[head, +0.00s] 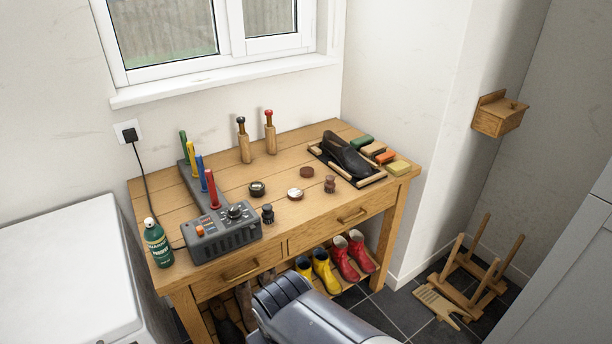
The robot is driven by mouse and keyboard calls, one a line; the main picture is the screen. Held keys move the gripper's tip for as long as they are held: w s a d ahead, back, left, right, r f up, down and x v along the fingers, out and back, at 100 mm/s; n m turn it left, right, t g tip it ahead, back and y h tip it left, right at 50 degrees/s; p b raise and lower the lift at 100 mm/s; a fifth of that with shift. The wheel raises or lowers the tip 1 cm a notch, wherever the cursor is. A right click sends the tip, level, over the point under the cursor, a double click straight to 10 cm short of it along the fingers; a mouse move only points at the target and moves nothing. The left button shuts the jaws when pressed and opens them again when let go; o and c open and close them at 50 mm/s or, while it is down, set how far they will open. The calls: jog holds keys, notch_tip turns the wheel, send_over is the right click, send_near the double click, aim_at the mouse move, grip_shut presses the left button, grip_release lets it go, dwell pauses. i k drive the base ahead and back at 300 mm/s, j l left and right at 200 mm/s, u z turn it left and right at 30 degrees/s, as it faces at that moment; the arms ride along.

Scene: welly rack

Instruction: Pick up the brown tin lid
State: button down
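A small round brown disc, which looks like the brown tin lid (306,172), lies flat on the wooden workbench (225,178), right of its middle. Nothing covers it. A round tin with a pale top (295,193) sits just in front of it, and a dark round tin (257,188) is to its left. A small brown knobbed piece (330,184) stands to its right. My gripper is not in view; only a grey part of my arm shows at the bottom, in front of the bench.
A grey control box (222,233) with coloured rods stands front left, near a green bottle (157,243). A dark shoe (346,155) on a tray and coloured blocks (373,149) are at right. Two wooden-handled tools (257,140) stand behind. Boots (325,270) sit below.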

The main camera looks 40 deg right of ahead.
aim_at(295, 194)
jog(key=i+l+z, duration=0.3)
jog(key=i+l, duration=0.2)
jog(key=l, duration=0.25)
jog(key=i+l+z, duration=0.35)
jog(key=i+l, duration=0.25)
